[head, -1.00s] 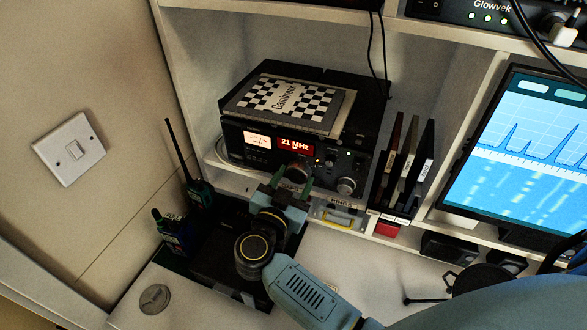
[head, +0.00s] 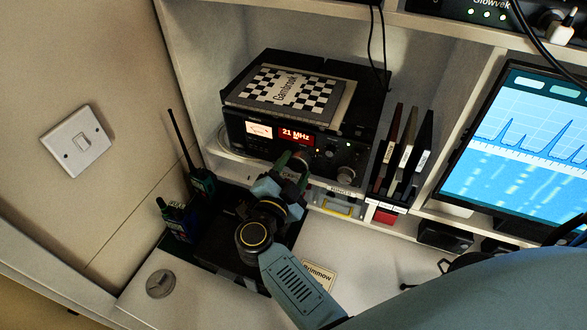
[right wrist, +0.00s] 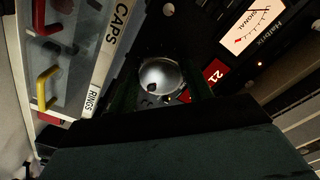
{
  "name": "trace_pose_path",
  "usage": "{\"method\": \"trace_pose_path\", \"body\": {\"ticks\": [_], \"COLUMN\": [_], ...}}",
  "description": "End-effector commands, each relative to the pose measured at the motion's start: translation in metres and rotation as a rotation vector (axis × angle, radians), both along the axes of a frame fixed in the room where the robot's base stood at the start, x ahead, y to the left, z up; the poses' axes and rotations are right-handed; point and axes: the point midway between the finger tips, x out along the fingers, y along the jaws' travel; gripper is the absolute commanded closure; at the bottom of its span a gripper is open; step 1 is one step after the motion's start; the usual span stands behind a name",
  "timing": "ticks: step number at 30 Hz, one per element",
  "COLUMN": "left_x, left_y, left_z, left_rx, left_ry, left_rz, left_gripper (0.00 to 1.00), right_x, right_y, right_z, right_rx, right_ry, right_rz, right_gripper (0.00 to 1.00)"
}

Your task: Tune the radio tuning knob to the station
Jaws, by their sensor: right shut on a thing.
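The black radio (head: 330,146) stands in a shelf cubby, its red display (head: 296,135) reading "21 MHz" in the head view. My right gripper (head: 294,163) is at the lower middle of the radio's front, its fingers shut on the tuning knob (head: 300,157). In the right wrist view, the round silver knob face (right wrist: 158,76) lies between the two dark fingers (right wrist: 163,88), and part of the red display (right wrist: 214,72) shows beside them. The fingers partly hide the knob in the head view. My left gripper is not in view.
A checkered box (head: 287,90) lies on the radio. A second knob (head: 345,174) sits right of the gripper. Small drawers (head: 338,200) are below, upright folders (head: 403,155) to the right, and walkie-talkies (head: 202,183) to the left. A monitor (head: 525,140) stands at right.

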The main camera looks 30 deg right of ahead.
Motion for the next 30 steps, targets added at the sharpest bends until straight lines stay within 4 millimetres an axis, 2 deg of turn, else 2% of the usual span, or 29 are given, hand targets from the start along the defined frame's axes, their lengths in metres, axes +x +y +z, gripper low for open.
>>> {"method": "trace_pose_path", "body": {"ticks": [14,15,19,30], "left_x": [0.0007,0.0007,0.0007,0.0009], "left_y": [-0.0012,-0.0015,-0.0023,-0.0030], "left_z": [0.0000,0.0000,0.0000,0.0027], "left_rx": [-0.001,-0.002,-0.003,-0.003], "left_ry": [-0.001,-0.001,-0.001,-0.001], "left_rz": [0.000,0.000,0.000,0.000], "left_gripper": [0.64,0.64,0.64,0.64], "right_x": [-0.0005,-0.0005,-0.0004,-0.0048], "right_y": [-0.0005,-0.0006,-0.0005,0.0053], "right_z": [-0.0011,-0.0011,-0.0008,-0.0002], "right_rx": [0.010,0.010,0.009,0.009], "right_ry": [-0.007,-0.008,-0.008,-0.006], "right_rz": [-0.001,-0.002,-0.001,0.000], "right_gripper": [0.72,0.46,0.29,0.28]}}
